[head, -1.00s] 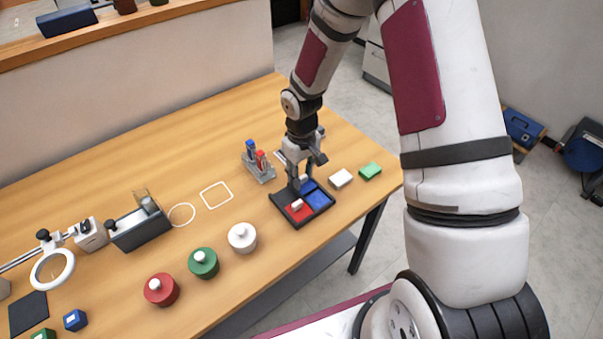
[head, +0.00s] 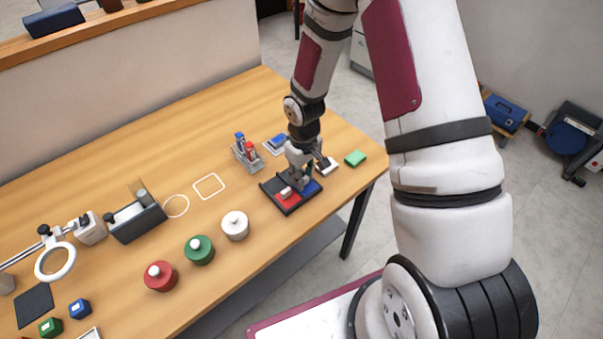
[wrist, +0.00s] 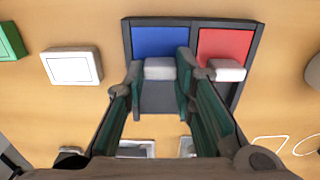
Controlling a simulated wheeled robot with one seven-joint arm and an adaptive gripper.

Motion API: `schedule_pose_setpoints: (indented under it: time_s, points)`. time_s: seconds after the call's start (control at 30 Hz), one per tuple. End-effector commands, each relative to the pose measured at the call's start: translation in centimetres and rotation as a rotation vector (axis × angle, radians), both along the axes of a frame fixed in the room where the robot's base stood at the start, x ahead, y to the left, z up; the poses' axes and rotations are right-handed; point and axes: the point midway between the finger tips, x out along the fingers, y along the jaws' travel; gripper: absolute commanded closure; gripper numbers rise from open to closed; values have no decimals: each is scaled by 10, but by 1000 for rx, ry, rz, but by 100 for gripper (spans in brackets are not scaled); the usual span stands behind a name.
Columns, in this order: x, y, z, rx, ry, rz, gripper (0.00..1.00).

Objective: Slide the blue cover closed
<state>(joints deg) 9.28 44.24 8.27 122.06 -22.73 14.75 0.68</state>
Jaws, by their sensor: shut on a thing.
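The dark tray (head: 268,187) stands near the table's right front edge, with a red panel and a blue panel side by side. The blue cover (wrist: 160,42) has a pale block handle (wrist: 160,68) at its lower edge in the wrist view. My gripper (wrist: 160,72) is shut on this handle, one finger on each side. A bare dark grey area of the tray (wrist: 160,100) shows below the handle. The red cover (wrist: 225,46) lies to the right, with its own pale handle (wrist: 227,70). In the head view my gripper (head: 303,184) hides part of the blue side.
A white block (wrist: 72,66) and a green block (head: 355,158) lie beside the tray. A grey rack (head: 247,155) with red and blue items stands behind it. White, green (head: 199,250) and red round pieces stand to the left. A lens on an arm (head: 55,263) is farther left.

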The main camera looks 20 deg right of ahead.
Motion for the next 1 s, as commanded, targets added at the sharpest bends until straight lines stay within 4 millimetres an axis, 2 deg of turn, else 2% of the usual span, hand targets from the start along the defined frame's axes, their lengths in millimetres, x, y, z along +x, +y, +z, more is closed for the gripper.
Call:
schedule_pose_setpoints:
  time_s: [0.03, 0.07, 0.13, 0.43, 0.57, 0.67, 1.0]
  points:
    - [-5, -2, -1, -3, 14, -1, 100]
    - [-6, -2, -1, -3, 14, -1, 71]
    - [-5, -2, -1, -3, 14, -1, 56]
    - [-3, -1, 0, -2, 9, 0, 55]
    - [-2, -1, 7, -2, 5, -1, 55]
    - [-1, -1, 20, -2, 3, -1, 55]
    - [-2, -2, 88, -2, 4, -1, 55]
